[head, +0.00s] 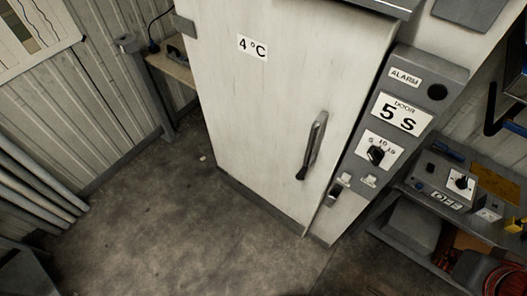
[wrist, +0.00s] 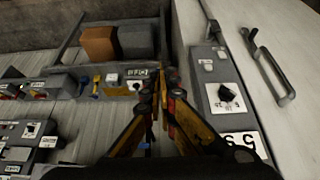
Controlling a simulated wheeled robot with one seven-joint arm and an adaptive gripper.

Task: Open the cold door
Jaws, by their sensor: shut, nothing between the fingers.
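The cold door (head: 265,110) is a tall pale panel with a "4 °C" label, and it looks closed in the head view. The handle also shows at the upper right of the wrist view (wrist: 270,68), which is turned upside down. My gripper (wrist: 160,92) is in the middle of the wrist view, its orange and black fingers together and empty. It is apart from the handle, with the grey control panel between them in that picture. My gripper is not in the head view.
The control panel (head: 399,142) beside the door carries an alarm label, a "DOOR 5 S" label, a knob (head: 376,154) and small switches. A cluttered workbench (head: 447,187) stands to the right. Pipes (head: 35,180) lean at the left. The floor (head: 185,235) before the door is clear.

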